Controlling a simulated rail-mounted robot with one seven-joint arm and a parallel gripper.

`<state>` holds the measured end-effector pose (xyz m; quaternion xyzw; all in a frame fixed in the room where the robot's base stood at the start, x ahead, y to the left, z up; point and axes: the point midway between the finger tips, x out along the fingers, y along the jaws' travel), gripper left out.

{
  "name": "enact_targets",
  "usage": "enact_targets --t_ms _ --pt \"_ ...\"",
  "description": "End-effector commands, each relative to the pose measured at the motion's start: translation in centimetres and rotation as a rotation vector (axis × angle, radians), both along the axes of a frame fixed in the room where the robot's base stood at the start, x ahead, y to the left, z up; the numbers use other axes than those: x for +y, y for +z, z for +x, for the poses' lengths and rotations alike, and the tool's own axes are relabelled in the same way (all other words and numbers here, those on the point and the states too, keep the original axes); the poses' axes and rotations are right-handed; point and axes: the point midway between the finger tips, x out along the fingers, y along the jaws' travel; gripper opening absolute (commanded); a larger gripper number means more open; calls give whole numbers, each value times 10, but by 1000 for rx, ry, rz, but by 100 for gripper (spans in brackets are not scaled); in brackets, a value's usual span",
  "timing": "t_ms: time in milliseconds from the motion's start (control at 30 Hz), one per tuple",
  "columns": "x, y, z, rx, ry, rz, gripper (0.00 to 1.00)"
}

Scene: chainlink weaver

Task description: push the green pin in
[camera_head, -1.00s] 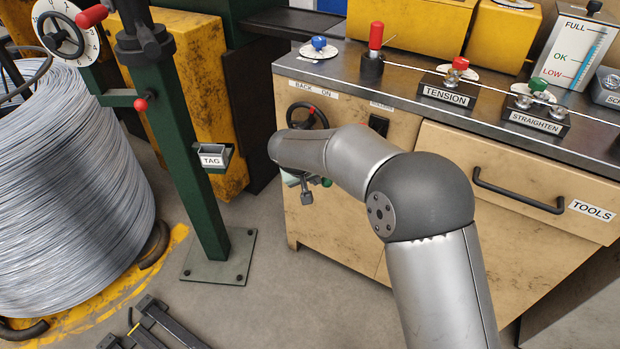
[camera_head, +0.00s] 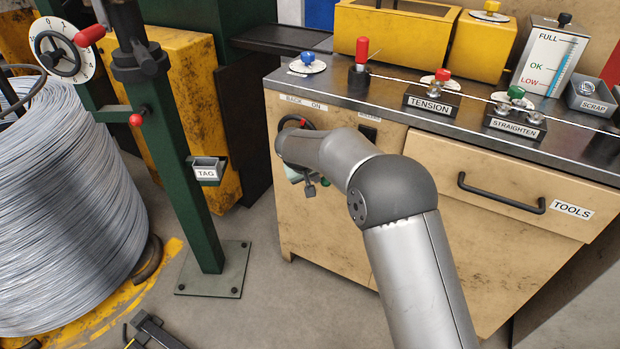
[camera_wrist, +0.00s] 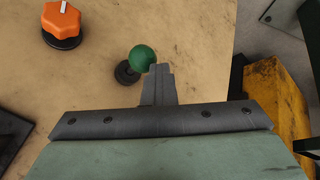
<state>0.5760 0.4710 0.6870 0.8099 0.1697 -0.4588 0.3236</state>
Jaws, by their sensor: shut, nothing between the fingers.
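The green pin (camera_wrist: 142,58) has a round ball head and sits at a dark round collar on the tan cabinet face in the wrist view. My gripper (camera_wrist: 160,70) is shut and empty. Its fingertips are just right of the ball and overlap its lower right edge in the picture; I cannot tell whether they touch it. In the head view my gripper (camera_head: 309,189) is mostly hidden behind my arm, close to the cabinet front.
An orange knob (camera_wrist: 61,20) is left of the pin in the wrist view. The green post (camera_head: 185,170) with a TAG box (camera_head: 207,172) stands left, with open floor between.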

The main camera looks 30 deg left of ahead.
Motion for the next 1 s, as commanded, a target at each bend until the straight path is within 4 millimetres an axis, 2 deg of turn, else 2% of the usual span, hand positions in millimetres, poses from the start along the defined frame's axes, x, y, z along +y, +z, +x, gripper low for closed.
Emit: enact_targets --t_ms 167,333,400,500,700,800,1000 --pt "1 3 -4 -4 -5 -4 0" --pt "12 14 -24 -3 -10 1 0" --pt "12 34 -32 -5 -12 1 0" --pt "13 54 -45 -4 -11 1 0" --pt "14 84 -65 -2 -10 0 0" --pt "14 93 -71 -2 -11 1 0" --pt "14 99 -75 -1 -11 -1 0"
